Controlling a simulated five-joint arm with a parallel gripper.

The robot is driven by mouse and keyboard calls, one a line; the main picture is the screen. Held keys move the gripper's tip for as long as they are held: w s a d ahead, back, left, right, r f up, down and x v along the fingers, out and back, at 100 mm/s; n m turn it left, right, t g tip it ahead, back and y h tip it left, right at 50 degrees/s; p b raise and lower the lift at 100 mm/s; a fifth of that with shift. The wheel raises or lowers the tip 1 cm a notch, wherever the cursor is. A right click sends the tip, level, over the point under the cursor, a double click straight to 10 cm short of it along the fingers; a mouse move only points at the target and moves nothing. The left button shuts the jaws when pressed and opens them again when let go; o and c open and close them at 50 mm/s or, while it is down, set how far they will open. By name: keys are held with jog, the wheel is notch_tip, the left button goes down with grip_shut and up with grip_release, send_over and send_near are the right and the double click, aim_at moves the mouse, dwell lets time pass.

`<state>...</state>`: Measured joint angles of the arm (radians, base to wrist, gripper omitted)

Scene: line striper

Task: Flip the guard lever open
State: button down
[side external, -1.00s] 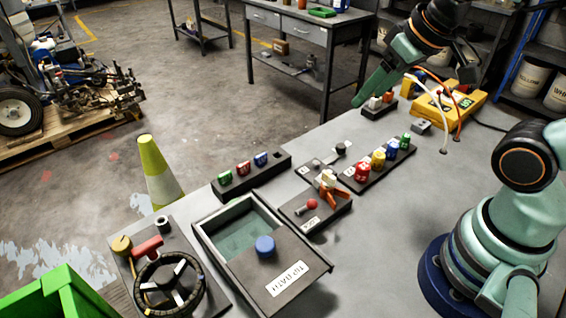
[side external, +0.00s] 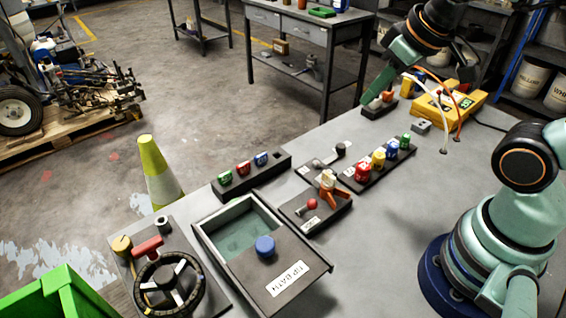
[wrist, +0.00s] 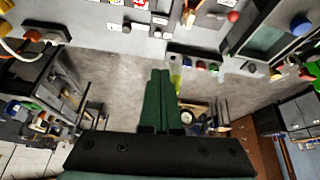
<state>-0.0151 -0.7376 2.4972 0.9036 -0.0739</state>
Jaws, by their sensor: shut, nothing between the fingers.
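My gripper (side external: 373,97) is at the far end of the bench in the side view, its green fingers pointing down and to the left. In the wrist view the fingers (wrist: 160,85) lie together with nothing between them. A small black base with white and orange parts (side external: 388,97) is beside and partly behind the fingertips; contact cannot be told. Mid-bench are a black-knobbed lever (side external: 340,148), an orange-red lever (side external: 332,195) and a red ball-ended lever (side external: 312,204). I cannot tell which of these is the guard lever.
A row of coloured knobs (side external: 378,160) stands mid-bench. A yellow box (side external: 452,103) with cables is at the back right. A grey tray (side external: 197,232) with a blue-knobbed lid and a steering wheel (side external: 170,285) are at the front. The right-centre bench is clear.

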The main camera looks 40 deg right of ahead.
jog(key=n, duration=0.2)
jog(key=n+g, duration=0.4)
jog(key=n, duration=1.8)
send_over(306, 209)
jog(key=s+d, duration=0.4)
jog(key=d, duration=0.1)
notch_tip(306, 209, down, 6)
jog(key=s+a+n, duration=0.1)
jog(key=n, duration=0.3)
jog(key=s+a+f+n+g, duration=0.1)
jog(key=n, duration=0.3)
jog(key=s+a+f+n, duration=0.1)
jog(key=a+n, duration=0.1)
jog(key=n, duration=0.3)
jog(key=shift+s+a+f+g, duration=0.1)
jog(key=shift+g, duration=0.3)
jog(key=shift+f, duration=0.15)
jog(key=f, duration=0.9)
jog(key=shift+d+f, duration=0.4)
jog(key=shift+w+a+r, duration=0.15)
jog(key=shift+w+r, duration=0.05)
jog(key=shift+w, duration=0.4)
jog(key=shift+w+a+r, duration=0.15)
jog(key=shift+w+r, duration=0.1)
jog(key=shift+w, duration=0.4)
jog(key=shift+w+a+r, duration=0.15)
jog(key=shift+w+r, duration=0.05)
jog(key=shift+w, duration=0.4)
